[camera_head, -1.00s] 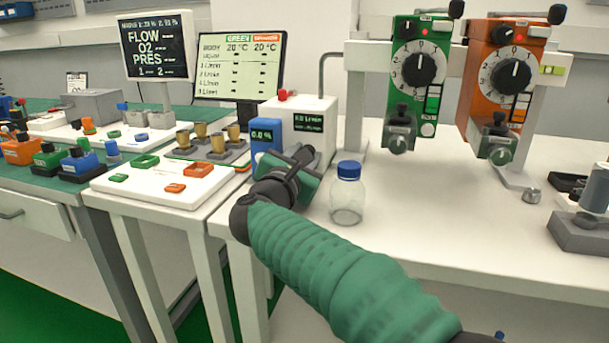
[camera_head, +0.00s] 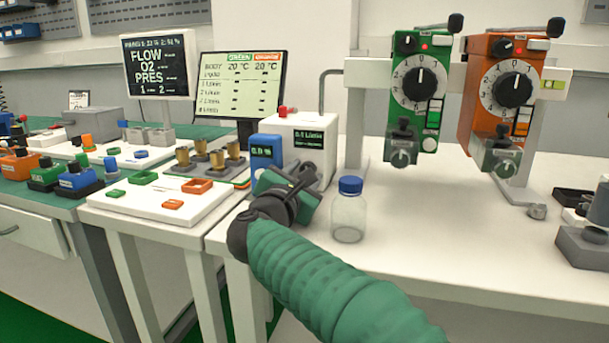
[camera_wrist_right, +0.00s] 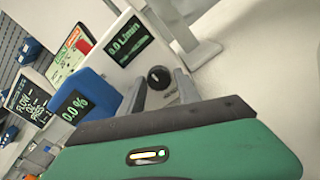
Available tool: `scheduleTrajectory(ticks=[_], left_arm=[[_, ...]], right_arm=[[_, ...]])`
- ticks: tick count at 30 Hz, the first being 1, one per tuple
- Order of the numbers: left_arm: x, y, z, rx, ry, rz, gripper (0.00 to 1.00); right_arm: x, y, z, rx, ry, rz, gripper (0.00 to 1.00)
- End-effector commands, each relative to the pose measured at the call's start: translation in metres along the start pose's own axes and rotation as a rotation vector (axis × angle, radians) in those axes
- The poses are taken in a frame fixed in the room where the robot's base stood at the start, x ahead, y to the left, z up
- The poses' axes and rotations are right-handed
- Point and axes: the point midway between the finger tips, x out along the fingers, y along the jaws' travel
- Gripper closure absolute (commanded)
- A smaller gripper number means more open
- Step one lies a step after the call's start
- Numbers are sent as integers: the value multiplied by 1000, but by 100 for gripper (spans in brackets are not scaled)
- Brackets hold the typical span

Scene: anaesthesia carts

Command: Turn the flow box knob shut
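The flow box (camera_head: 312,145) is a white box with a green-lit display and a red part on top, near the table's left end. In the right wrist view its display reads 0.0 L/min and its black round knob (camera_wrist_right: 158,76) sits low on the white face (camera_wrist_right: 106,68). My right gripper (camera_head: 300,178) is in front of the box. In the wrist view its two grey fingers (camera_wrist_right: 162,84) are apart, one on either side of the knob; contact cannot be told. My left gripper is not in view.
A blue box (camera_head: 266,150) with a 0.0 % display stands left of the flow box. A clear bottle with blue cap (camera_head: 349,210) stands close right of my gripper. Green (camera_head: 419,88) and orange (camera_head: 510,90) vaporizers hang behind right.

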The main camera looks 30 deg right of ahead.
Motion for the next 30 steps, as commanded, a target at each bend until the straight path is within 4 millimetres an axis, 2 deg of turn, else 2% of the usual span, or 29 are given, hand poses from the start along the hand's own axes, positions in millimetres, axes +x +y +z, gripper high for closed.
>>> scheduleTrajectory(ticks=[5, 8, 21, 25, 30], left_arm=[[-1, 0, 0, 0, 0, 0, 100], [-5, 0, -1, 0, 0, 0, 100], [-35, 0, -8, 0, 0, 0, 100], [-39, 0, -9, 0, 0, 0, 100], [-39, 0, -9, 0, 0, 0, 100]], right_arm=[[-3, 0, 2, 1, -2, 1, 60], [-17, 2, 4, 2, -2, 2, 60], [-138, 2, 2, 0, 1, 4, 60], [-159, 1, 0, -1, 1, 1, 60], [-168, 0, -1, 0, 0, 0, 60]])
